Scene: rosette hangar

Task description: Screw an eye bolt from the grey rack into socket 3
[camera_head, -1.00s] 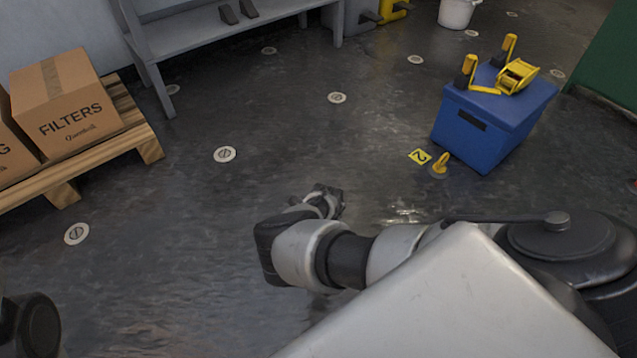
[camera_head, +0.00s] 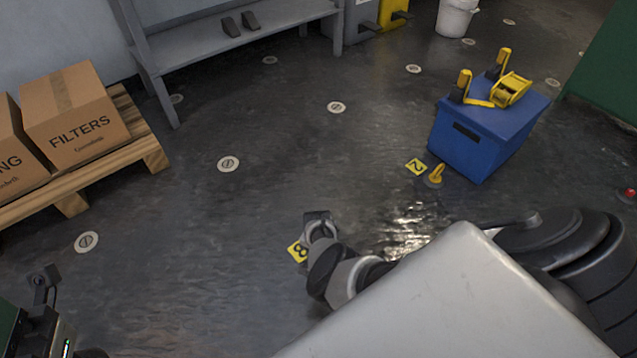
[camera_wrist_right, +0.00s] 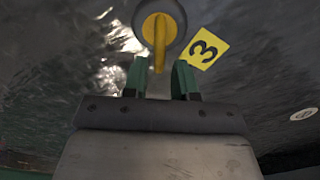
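In the right wrist view a yellow eye bolt (camera_wrist_right: 160,38) stands at a round grey floor socket (camera_wrist_right: 178,9), its ring seen edge-on. A yellow label "3" (camera_wrist_right: 208,48) lies beside it. My right gripper (camera_wrist_right: 163,78) has its green fingers apart, with the near edge of the ring close to or between the tips. I cannot tell how deep the bolt sits. In the head view my right gripper (camera_head: 318,220) is low over the floor by a yellow label (camera_head: 298,251); the bolt is hidden there. My left gripper is not clearly seen.
A yellow eye bolt (camera_head: 436,174) stands by label 2 (camera_head: 416,166), near a blue box (camera_head: 478,138) with yellow items on top. Cartons (camera_head: 78,118) sit on a pallet (camera_head: 130,160) at left. A grey bench (camera_head: 225,40) stands behind. Flat floor discs (camera_head: 228,164) dot the open floor.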

